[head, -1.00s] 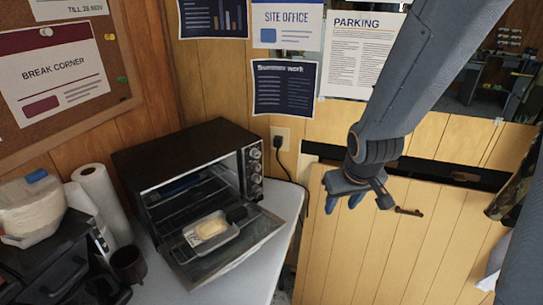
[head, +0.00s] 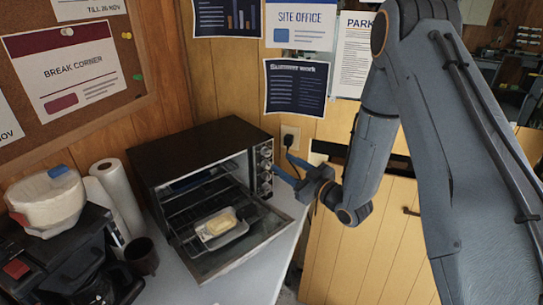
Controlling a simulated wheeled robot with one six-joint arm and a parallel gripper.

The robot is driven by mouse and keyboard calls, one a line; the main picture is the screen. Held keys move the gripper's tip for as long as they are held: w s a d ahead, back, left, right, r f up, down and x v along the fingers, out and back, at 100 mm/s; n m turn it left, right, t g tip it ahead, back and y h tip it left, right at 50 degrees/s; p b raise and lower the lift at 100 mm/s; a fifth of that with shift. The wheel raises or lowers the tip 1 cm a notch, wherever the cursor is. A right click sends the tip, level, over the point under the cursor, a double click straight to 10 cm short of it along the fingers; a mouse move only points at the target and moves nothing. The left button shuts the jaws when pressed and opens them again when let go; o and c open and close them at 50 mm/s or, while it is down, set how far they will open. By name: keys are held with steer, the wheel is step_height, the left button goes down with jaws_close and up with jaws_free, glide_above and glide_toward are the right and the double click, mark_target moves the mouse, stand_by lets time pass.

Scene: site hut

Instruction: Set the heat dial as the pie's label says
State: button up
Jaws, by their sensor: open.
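The black toaster oven (head: 200,147) stands on the counter with its glass door (head: 240,252) folded down. A column of silver dials (head: 265,153) runs up the right of its front; which is the heat dial, and its setting, are too small to read. A pale yellow pie-like item (head: 216,224) sits in a grey tray (head: 232,236) at the oven's mouth, over the lowered door. I can make out no label on it. My gripper (head: 278,182) is open and empty, its fingers pointing left at the lower dials. I cannot tell whether it touches one.
A plug and socket (head: 290,138) are on the wall behind my gripper. A dark mug (head: 142,256), a paper roll (head: 118,196) and a coffee machine (head: 75,260) crowd the left. The counter's front right (head: 262,280) is clear.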

mark_target(269, 154)
steer(key=p+x, duration=0.2)
steer(key=x, duration=0.5)
steer(key=shift+w+a, duration=0.1)
jaws_close()
